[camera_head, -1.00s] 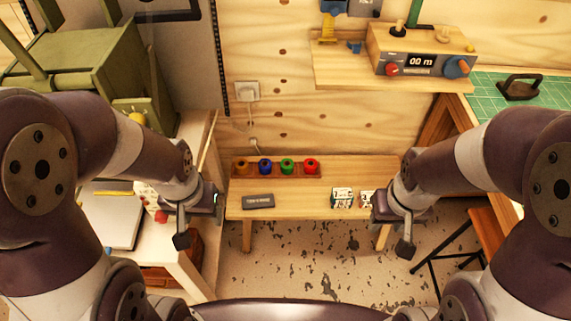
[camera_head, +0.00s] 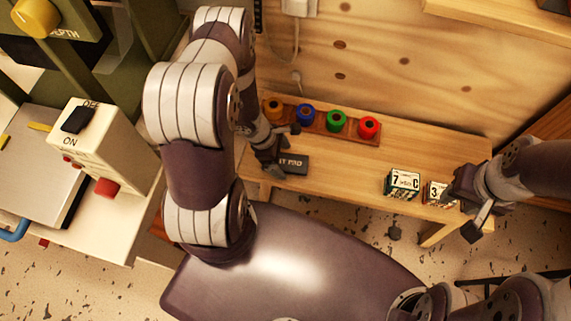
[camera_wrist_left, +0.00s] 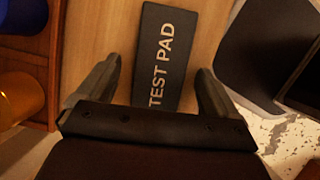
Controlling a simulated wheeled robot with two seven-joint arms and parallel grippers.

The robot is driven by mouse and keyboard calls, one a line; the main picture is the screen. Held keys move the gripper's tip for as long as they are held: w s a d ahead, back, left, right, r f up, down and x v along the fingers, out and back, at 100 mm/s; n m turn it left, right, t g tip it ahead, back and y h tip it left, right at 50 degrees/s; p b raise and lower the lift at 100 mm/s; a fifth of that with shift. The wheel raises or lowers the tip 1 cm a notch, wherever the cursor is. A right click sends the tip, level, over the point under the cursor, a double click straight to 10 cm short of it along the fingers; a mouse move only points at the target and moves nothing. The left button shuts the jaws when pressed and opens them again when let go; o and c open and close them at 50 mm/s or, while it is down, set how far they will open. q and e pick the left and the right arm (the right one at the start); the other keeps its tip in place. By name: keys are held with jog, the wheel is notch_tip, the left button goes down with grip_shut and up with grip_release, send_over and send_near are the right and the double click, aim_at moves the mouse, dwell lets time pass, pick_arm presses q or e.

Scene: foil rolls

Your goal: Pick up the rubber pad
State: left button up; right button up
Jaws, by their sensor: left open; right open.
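The rubber pad (camera_head: 293,165) is a dark, flat rectangular slab lying on the wooden bench. In the left wrist view the pad (camera_wrist_left: 165,60) shows the white words TEST PAD. My left gripper (camera_head: 281,150) is open just left of the pad in the head view, partly covering its left end. In the left wrist view the open fingers of my left gripper (camera_wrist_left: 159,68) stand on either side of the pad's line, with nothing held. Contact cannot be told. My right gripper (camera_head: 467,208) is open near the bench's right end, beside a small printed box (camera_head: 436,192).
A wooden rack with orange, blue, green and red spools (camera_head: 368,127) stands along the bench's back. Another printed box (camera_head: 402,183) sits toward the front right. The bench (camera_head: 345,167) is bare between pad and boxes. A white switch box (camera_head: 98,145) is at left.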

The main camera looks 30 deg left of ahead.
pick_arm(q)
jog(key=shift+d+f, duration=0.15)
jog(key=shift+f, duration=0.15)
jog(key=shift+r, duration=0.1)
jog(key=c, duration=1.2)
jog(key=shift+r, duration=0.1)
